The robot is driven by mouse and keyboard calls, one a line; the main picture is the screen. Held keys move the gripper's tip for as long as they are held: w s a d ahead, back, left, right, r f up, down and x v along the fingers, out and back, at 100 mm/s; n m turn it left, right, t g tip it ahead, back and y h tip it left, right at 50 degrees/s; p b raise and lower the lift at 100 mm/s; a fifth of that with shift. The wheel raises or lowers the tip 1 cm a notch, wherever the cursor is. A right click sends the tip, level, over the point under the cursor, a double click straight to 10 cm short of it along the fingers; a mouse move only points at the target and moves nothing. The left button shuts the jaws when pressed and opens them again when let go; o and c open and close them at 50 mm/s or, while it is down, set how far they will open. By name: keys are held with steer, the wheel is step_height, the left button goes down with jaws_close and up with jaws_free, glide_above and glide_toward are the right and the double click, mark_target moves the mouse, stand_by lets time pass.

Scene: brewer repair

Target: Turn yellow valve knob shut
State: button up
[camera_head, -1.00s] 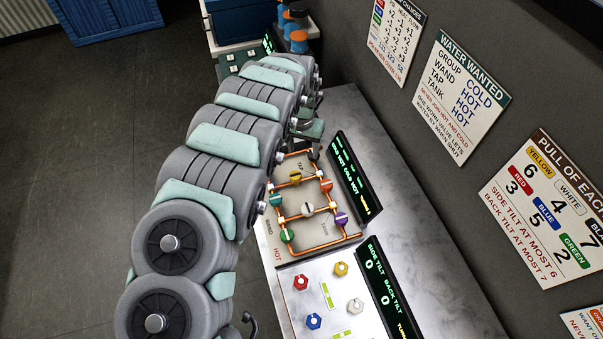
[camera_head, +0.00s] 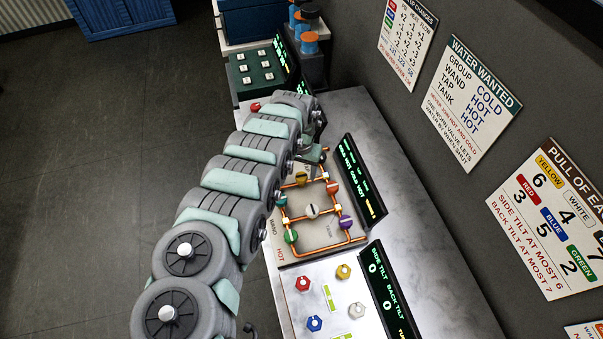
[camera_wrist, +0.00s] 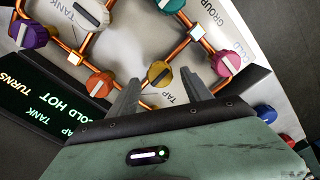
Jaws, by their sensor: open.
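The yellow valve knob (camera_head: 302,179) sits on the copper piping of the valve panel (camera_head: 328,233), near its top edge. In the wrist view the yellow knob (camera_wrist: 160,73), beside the TAP label, has a dark grip bar lying at a slant. My gripper (camera_wrist: 160,77) is open. Its two dark fingers stand to either side of the yellow knob in the picture; whether they touch it or reach its height, I cannot tell. In the head view my arm's end is above the panel's far edge, and the fingertips are hard to make out.
Orange (camera_wrist: 99,84), purple (camera_wrist: 33,35), white (camera_wrist: 90,13), teal (camera_wrist: 225,63) and red (camera_wrist: 173,5) knobs are close around. A lit display (camera_head: 362,180) stands along the panel's right side. A second panel with coloured knobs (camera_head: 343,271) lies nearer.

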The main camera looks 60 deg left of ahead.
steer(key=shift+f, duration=0.85)
steer(key=shift+c, duration=0.5)
jaws_close()
